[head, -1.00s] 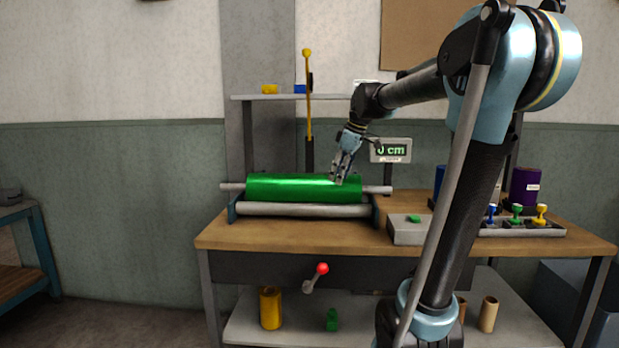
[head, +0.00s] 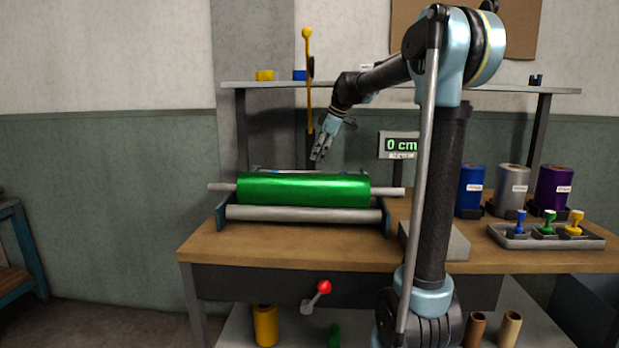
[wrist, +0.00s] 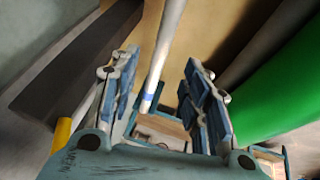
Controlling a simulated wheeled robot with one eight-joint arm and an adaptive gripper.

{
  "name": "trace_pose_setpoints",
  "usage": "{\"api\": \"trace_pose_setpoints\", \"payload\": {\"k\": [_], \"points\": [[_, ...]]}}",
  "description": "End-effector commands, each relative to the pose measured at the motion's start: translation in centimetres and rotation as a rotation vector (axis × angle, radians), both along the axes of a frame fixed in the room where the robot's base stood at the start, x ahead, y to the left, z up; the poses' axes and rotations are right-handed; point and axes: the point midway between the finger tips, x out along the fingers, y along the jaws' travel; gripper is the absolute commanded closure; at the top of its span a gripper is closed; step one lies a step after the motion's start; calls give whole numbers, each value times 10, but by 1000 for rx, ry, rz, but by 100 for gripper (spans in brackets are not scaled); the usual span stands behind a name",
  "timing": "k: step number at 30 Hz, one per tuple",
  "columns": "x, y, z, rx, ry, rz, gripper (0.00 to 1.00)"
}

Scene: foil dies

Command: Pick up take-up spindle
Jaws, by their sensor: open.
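A thin pale rod with a blue band, which looks like the take-up spindle (wrist: 170,40), runs lengthwise between my fingers in the wrist view. In the head view a thin rod (head: 312,171) shows just behind the green foil roll (head: 300,190), mostly hidden by it. My gripper (head: 318,155) is open above and behind the roll, pointing down. In the wrist view my gripper (wrist: 165,68) has its fingers on either side of the rod, with nothing clamped. I cannot tell how far the rod is below the fingertips.
The green roll, on its grey bar, lies close to the right finger. An upright yellow-topped lever (head: 308,90) stands behind my gripper. A display (head: 398,145) reads 0 cm. Blue, silver and purple rolls (head: 553,188) and a stamp tray (head: 500,240) are at right.

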Motion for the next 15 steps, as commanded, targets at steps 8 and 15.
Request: {"api": "trace_pose_setpoints", "payload": {"k": [8,15], "points": [[5,10,-25,0,0,-1,57],[10,17,-47,0,0,-1,57]]}}
